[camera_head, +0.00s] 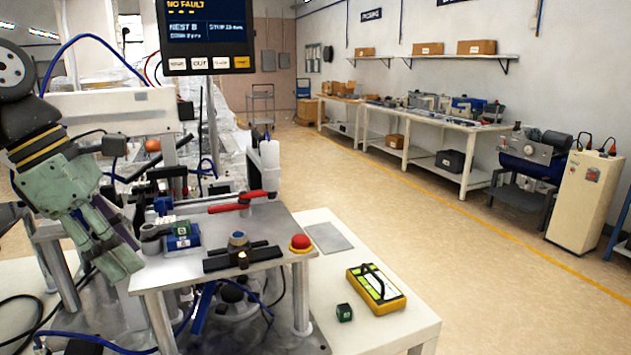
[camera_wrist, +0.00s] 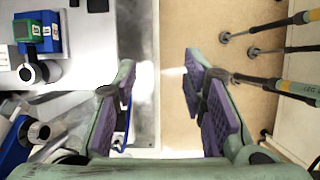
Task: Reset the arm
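My gripper (camera_head: 128,248) hangs at the left edge of the metal fixture plate (camera_head: 185,275) in the head view, fingers pointing down and to the right. In the wrist view my gripper (camera_wrist: 160,92) is open, its two purple-padded fingers wide apart. Nothing is between the pads; the plate's edge and a tan surface show beyond them. A green cube (camera_head: 181,229) sits on a blue block (camera_head: 185,242) on the plate, to the right of my gripper. The green cube (camera_wrist: 22,31) and blue block (camera_wrist: 50,32) also show at the wrist view's upper left.
A red-handled clamp (camera_head: 243,202) and a red stop button (camera_head: 301,243) are on the fixture. A loose green cube (camera_head: 344,312) and a yellow device (camera_head: 376,289) lie on the white table (camera_head: 400,325). A screen (camera_head: 205,37) stands above. Open floor lies to the right.

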